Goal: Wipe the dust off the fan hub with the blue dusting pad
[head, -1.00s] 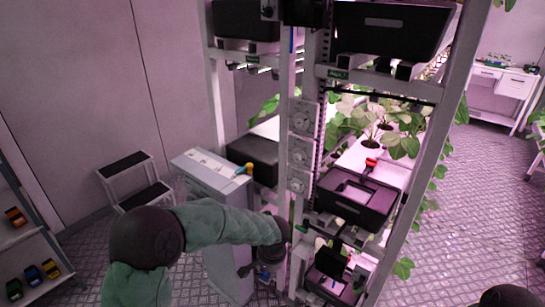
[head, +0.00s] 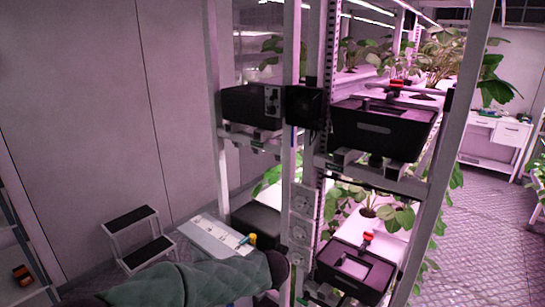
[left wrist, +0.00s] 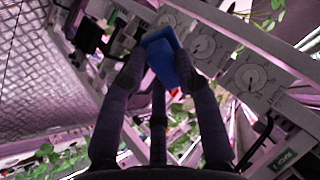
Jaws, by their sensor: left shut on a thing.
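The blue dusting pad (left wrist: 164,57) is between the fingertips of my left gripper (left wrist: 158,72) in the left wrist view. The gripper is shut on it. In the head view my left arm reaches in low from the left; its gripper and the pad are hidden there. A dark square unit that looks like the fan (head: 305,107) is on the rack's front post, above the end of my arm. Its hub and any dust are too dark and small to make out. My right gripper is in neither view.
White dial panels (head: 300,203) line the post below the fan; dials (left wrist: 252,78) also show close to the pad. Black crates (head: 382,130) sit on the rack at right. A step stool (head: 138,238) and a white cabinet top (head: 215,236) stand left.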

